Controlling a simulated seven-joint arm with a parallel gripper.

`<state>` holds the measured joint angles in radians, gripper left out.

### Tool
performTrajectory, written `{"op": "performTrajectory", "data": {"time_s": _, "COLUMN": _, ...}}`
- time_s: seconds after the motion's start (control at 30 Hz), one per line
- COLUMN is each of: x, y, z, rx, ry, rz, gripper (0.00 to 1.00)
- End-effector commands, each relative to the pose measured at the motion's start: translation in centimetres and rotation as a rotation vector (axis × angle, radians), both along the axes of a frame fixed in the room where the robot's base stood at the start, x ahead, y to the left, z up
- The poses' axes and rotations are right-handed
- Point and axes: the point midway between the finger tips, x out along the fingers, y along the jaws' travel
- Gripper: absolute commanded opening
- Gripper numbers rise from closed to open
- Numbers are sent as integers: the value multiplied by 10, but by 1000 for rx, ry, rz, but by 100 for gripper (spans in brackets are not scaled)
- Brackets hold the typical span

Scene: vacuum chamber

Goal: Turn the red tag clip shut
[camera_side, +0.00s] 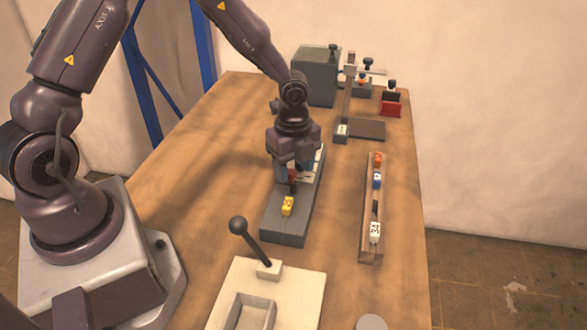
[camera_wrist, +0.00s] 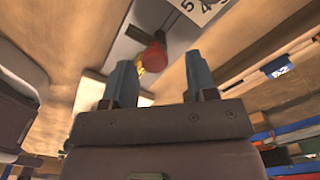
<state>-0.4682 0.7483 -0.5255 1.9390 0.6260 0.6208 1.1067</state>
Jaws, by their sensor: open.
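The red tag clip (camera_side: 292,176) is on the long grey base (camera_side: 283,230), partly hidden by my gripper in the side view. In the wrist view the red clip (camera_wrist: 151,57) shows as a rounded red piece beyond the fingertips, in line with the space between them. My gripper (camera_side: 294,169) points down over the base. Its two blue-grey fingers stand apart and open in the wrist view (camera_wrist: 159,60). I cannot tell whether either finger touches the clip. A yellow clip (camera_side: 287,206) sits on the base nearer the camera, and part of it (camera_wrist: 140,70) shows behind the left finger.
A narrow wooden rack (camera_side: 369,217) with orange, blue and white tags stands to the right. A cream lever plate (camera_side: 307,293) with a black-knobbed lever (camera_side: 250,246) is in front. A grey box (camera_side: 315,78) and fixtures are at the back. Left tabletop is clear.

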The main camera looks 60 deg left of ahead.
Motion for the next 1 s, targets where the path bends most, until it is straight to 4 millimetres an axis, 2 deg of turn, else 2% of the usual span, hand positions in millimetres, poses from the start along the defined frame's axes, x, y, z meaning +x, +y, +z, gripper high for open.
{"op": "performTrajectory", "data": {"time_s": 0.13, "x": 0, "y": 0, "z": -10, "rx": 1, "ry": 1, "rz": 0, "gripper": 52}}
{"op": "performTrajectory", "data": {"time_s": 0.4, "x": 0, "y": 0, "z": -11, "rx": 0, "ry": -1, "rz": 1, "gripper": 52}}
{"op": "performTrajectory", "data": {"time_s": 0.43, "x": 0, "y": 0, "z": -11, "rx": 0, "ry": -1, "rz": 1, "gripper": 50}}
{"op": "performTrajectory", "data": {"time_s": 0.63, "x": 0, "y": 0, "z": -11, "rx": 0, "ry": 0, "rz": 1, "gripper": 4}}
{"op": "performTrajectory", "data": {"time_s": 1.0, "x": 0, "y": 0, "z": -10, "rx": 0, "ry": -1, "rz": 47, "gripper": 3}}
